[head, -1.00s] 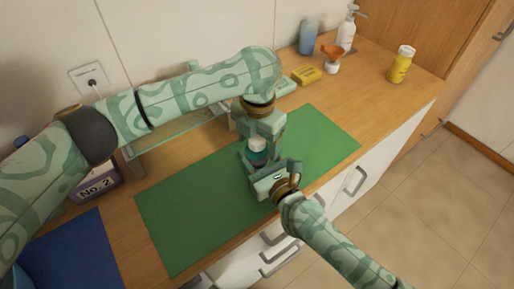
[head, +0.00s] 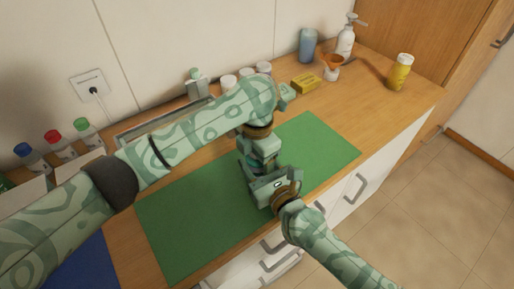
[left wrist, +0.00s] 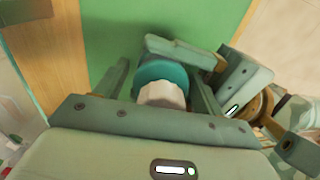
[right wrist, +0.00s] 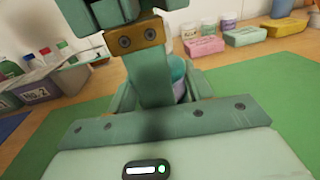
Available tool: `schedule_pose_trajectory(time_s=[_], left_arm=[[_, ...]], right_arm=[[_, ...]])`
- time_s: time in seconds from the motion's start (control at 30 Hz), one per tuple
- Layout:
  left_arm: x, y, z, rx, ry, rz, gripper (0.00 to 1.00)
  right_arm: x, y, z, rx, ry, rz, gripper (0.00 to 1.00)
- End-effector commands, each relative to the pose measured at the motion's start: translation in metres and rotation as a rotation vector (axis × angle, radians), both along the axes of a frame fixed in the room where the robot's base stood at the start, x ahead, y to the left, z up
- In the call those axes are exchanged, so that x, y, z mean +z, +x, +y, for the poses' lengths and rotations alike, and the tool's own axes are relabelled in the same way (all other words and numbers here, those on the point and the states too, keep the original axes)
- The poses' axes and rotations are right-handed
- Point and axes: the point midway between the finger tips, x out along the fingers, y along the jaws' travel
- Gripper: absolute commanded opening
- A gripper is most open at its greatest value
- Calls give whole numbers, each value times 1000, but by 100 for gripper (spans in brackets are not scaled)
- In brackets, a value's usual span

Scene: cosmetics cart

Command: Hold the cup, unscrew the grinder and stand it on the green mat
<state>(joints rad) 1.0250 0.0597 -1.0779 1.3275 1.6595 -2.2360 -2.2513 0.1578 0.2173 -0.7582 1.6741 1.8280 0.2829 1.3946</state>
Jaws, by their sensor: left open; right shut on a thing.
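The grinder (left wrist: 160,92) shows in the left wrist view as a white ribbed part with a teal part around it. My left gripper (head: 258,152) is open, pointing down over it, with a finger on either side in the left wrist view. My right gripper (head: 262,182) comes in low from the front right and is shut on the cup (right wrist: 180,91), which shows only as a sliver behind the left gripper's finger in the right wrist view. Where cup and grinder join is hidden. Both are over the green mat (head: 190,225), whose left and right parts are bare.
A blue mat (head: 85,262) lies at the left. Bottles and a No. 2 box (right wrist: 38,92) stand at the left back. A yellow block (head: 306,83), jars, a blue tumbler (head: 308,45), a pump bottle (head: 346,38) and a yellow bottle (head: 399,72) stand along the back and right.

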Motion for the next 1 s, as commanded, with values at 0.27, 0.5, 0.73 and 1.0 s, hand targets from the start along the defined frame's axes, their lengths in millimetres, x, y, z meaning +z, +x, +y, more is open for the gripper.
schedule_pose_trajectory(time_s=[0.27, 0.5, 0.73, 1.0], left_arm=[[-4, 0, 0, -1, 0, -1, 69], [-3, 0, 0, 0, 0, -1, 24], [-3, 0, 0, 225, 2, -3, 25], [-3, 0, 0, 296, 0, -2, 24]], right_arm=[[0, 0, 0, -1, 0, 0, 0], [0, 0, 0, -1, 0, 0, 0], [0, 0, 0, -1, 0, 0, 0], [0, 0, 0, -2, 0, 1, 0]])
